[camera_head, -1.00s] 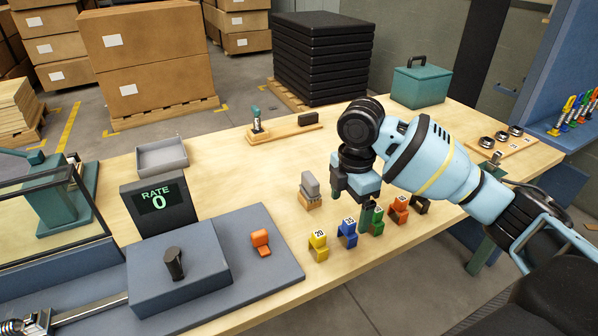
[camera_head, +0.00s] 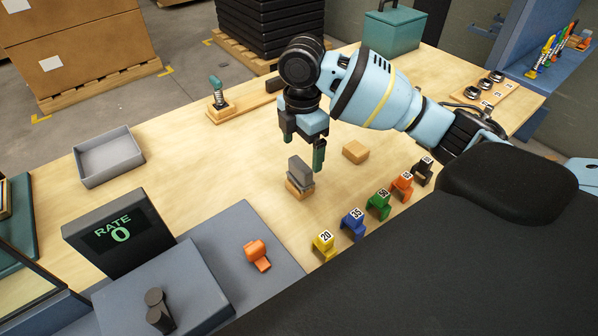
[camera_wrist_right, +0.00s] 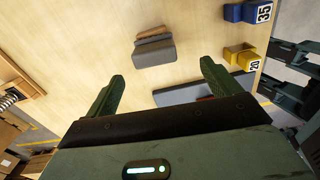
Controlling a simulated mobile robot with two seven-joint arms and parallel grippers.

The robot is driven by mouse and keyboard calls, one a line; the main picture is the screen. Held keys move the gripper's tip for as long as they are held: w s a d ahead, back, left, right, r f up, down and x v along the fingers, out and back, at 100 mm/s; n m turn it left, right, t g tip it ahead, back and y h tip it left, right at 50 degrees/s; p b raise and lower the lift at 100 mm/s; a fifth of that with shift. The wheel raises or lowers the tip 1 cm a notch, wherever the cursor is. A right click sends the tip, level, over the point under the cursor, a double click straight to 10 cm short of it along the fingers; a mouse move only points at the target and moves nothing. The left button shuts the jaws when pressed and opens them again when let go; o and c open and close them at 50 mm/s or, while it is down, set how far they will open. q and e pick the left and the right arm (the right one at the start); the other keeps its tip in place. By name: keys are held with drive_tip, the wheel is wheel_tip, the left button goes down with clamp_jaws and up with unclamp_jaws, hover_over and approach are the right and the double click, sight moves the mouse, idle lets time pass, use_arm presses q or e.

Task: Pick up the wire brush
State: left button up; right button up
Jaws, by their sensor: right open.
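A small block with a grey upper part and a tan wooden lower part (camera_head: 300,184) stands on the light wooden bench; it looks like the wire brush, though bristles are not clear. It also shows in the right wrist view (camera_wrist_right: 153,51), ahead of and between the fingertips. My right gripper (camera_head: 303,150) is open and empty, pointing down just above and behind this block, apart from it. In the right wrist view both green fingers of the gripper (camera_wrist_right: 163,72) are spread. My left gripper is out of view.
A plain tan block (camera_head: 355,152) lies to the right. Numbered coloured clips, including the yellow one (camera_head: 323,245), line the front edge. An orange clip (camera_head: 257,254) lies on the grey mat. A grey tray (camera_head: 108,157) and a spring board (camera_head: 235,108) are behind; bench between is clear.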

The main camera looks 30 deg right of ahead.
sight(300, 164)
drive_tip(key=shift+w+d+f, duration=0.1)
drive_tip(key=shift+w+f, duration=0.15)
drive_tip(key=shift+f, duration=1.45)
drive_tip(key=shift+w+f, duration=0.2)
drive_tip(key=shift+f, duration=1.5)
drive_tip(key=shift+c, duration=0.4)
drive_tip(key=c, duration=1)
wheel_tip(300, 164, up, 10)
drive_tip(key=shift+r, duration=0.1)
